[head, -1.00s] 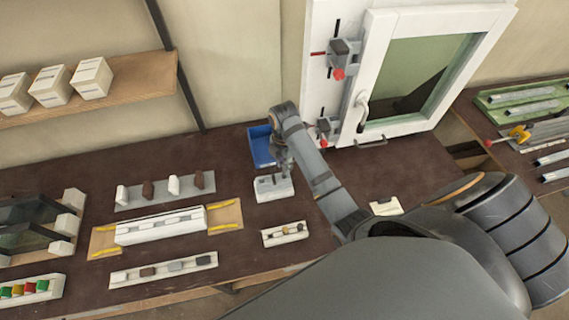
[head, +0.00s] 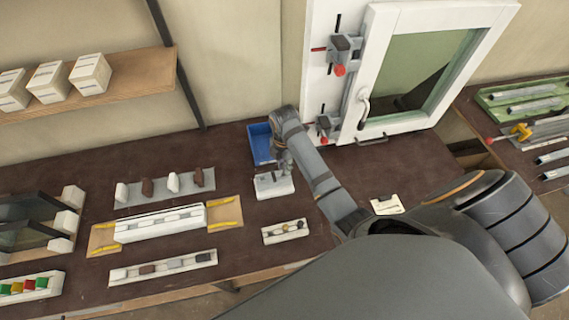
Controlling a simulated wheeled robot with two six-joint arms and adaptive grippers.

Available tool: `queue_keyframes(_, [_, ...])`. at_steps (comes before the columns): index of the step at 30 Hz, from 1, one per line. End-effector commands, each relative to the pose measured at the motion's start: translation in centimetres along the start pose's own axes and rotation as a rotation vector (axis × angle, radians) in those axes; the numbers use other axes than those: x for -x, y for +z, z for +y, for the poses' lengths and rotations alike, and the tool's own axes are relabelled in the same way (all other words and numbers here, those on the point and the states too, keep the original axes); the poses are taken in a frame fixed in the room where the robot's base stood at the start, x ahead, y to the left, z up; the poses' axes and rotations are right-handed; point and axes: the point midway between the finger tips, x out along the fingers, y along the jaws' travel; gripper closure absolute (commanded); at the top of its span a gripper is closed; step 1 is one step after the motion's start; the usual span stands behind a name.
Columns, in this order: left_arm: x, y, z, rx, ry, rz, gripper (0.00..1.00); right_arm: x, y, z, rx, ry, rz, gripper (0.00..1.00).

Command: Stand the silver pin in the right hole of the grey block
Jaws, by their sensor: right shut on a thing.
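The grey block (head: 273,188) is a small pale block on the dark bench, in the middle of the head view. My right gripper (head: 284,168) reaches down over the right part of the block and points downward. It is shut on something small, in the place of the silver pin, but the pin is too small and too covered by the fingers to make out. I cannot tell whether the pin is inside the right hole. The holes are hardly visible at this size. My left gripper is not in view.
A blue bin (head: 261,143) stands just behind the block. A white holder (head: 286,232) with small parts lies in front. A long white profile (head: 160,223) on a wooden board lies to the left. A white window frame (head: 345,75) stands behind right.

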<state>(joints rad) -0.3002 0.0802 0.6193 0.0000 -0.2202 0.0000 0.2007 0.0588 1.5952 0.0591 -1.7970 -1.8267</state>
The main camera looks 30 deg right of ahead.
Motion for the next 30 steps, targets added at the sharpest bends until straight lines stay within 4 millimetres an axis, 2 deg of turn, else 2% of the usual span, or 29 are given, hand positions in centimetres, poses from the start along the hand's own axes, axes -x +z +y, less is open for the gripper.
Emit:
queue_keyframes(22, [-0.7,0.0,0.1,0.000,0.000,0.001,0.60,-2.3,0.0,0.0,0.000,0.000,0.000,1.00])
queue_keyframes(26, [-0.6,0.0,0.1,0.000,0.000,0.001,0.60,-2.2,0.0,0.0,0.000,0.000,0.000,1.00])
queue_keyframes(27, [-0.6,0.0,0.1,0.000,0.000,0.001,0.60,-2.2,0.0,0.0,0.000,0.000,0.000,0.81])
queue_keyframes(30, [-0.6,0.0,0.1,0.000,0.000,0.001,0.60,-2.2,0.0,0.0,0.000,0.000,0.000,0.68])
